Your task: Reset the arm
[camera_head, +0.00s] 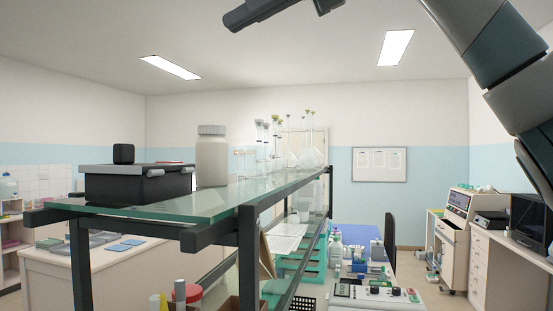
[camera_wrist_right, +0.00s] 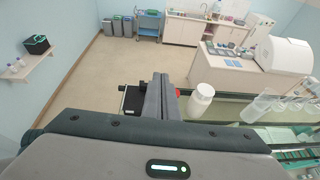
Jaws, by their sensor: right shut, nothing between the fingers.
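My right gripper (camera_head: 238,19) shows at the top of the head view, raised well above the glass shelf, with its fingers pointing left. In the right wrist view its dark fingers (camera_wrist_right: 160,80) lie close together, shut and empty. My right arm (camera_head: 505,55) comes in from the upper right, and part of it is cut off by the top edge. It touches nothing that I can see. My left gripper is in neither view.
The glass shelf (camera_head: 160,207) bears a black box (camera_head: 138,187), a white bottle (camera_head: 211,158) and several flasks (camera_head: 308,157). A bench with bottles and instruments (camera_head: 375,295) stands below. White cabinets (camera_head: 490,260) are at the right. The air around the gripper looks clear.

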